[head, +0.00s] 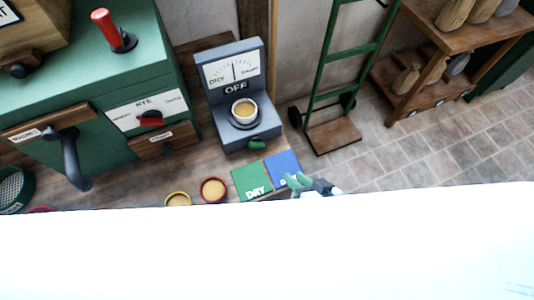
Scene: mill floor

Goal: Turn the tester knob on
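The tester (207,107) is a blue-grey stand with a dial marked DRY at its left end and a sign reading OFF. A cup of grain (244,111) sits in its round holder. Its green knob (257,145) is low on the front face. My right gripper (296,181) is below and to the right of the knob, apart from it, over the blue card. Its pale green fingertips show small, and I cannot tell whether they are open or shut. Nothing shows held in it. My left gripper is not in view.
A green DRY card (251,180) and a blue card (281,165) lie in front of the tester. Two grain cups (213,189) stand left of them. A green mill cabinet (90,95) is at left. A hand truck (335,135) stands right. White fills the lower view.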

